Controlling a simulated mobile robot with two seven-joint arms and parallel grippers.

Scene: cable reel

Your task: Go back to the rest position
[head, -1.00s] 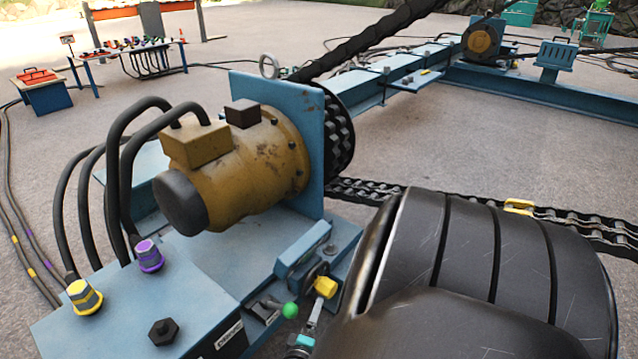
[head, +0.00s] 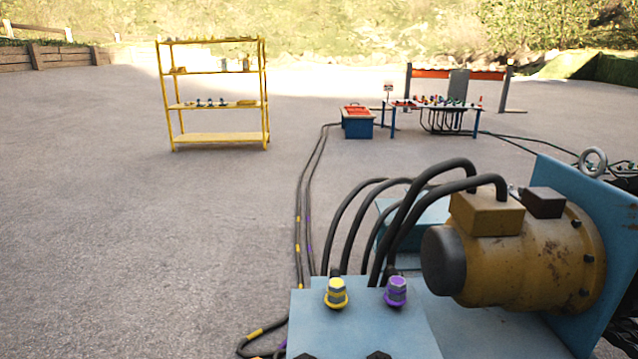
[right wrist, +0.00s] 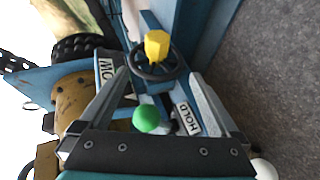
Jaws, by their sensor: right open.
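My right gripper (right wrist: 158,78) shows in the right wrist view, open, with its two fingers apart. A green ball knob (right wrist: 146,118) on a lever shows between the fingers; I cannot tell whether anything touches it. A yellow knob (right wrist: 157,45) on a dark round wheel lies just beyond the fingertips. A label reading HOLD (right wrist: 187,118) is beside the right finger, and a partly hidden label is by the left one. Neither gripper shows in the head view.
A yellow-brown motor (head: 520,250) on a blue machine fills the lower right of the head view, with yellow (head: 336,293) and purple (head: 396,291) connectors. A yellow shelf (head: 215,138), blue box (head: 357,127) and table stand behind. Open ground lies left; cables (head: 300,215) cross it.

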